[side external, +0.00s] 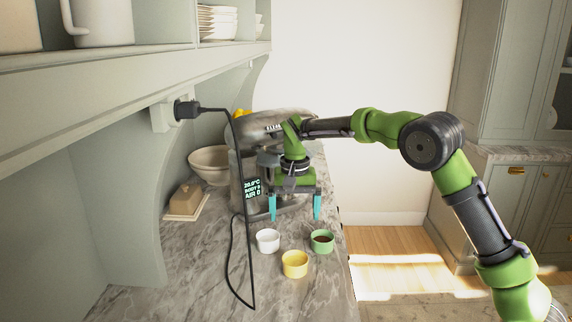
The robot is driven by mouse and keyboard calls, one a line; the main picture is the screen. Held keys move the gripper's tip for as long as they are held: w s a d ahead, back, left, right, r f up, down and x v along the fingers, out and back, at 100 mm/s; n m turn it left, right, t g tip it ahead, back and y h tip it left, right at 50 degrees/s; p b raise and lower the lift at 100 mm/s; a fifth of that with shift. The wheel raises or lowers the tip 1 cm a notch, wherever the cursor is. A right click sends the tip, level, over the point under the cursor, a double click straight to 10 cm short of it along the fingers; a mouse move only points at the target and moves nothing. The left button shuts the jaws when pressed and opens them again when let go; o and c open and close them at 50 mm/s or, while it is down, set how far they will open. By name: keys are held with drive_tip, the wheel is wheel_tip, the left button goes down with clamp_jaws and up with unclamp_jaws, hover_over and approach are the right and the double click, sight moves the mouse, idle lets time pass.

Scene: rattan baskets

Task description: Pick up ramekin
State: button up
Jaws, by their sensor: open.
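Three small ramekins stand upright on the marble counter. The white ramekin (268,241) is at the left, the yellow ramekin (295,264) is nearest the camera, and the green ramekin (321,241) is at the right with something dark inside. My gripper (295,215) points down with its two cyan fingers spread apart and nothing between them. It hangs above and a little behind the ramekins, touching none of them.
A grey stand mixer (262,150) stands behind my gripper. Its black cable (233,245) loops down left of the white ramekin. A bowl (209,165) and a butter dish (186,201) are farther left. The counter's right edge drops to the floor.

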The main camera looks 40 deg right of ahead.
approach(295, 259)
drive_tip(key=shift+s+a+f, duration=1)
drive_tip(key=shift+a+f, duration=0.2)
drive_tip(key=shift+d+f, duration=0.15)
drive_tip(key=shift+f, duration=2.55)
drive_tip(key=shift+c, duration=0.3)
drive_tip(key=c, duration=1)
drive_tip(key=shift+c, duration=0.2)
drive_tip(key=shift+r, duration=0.15)
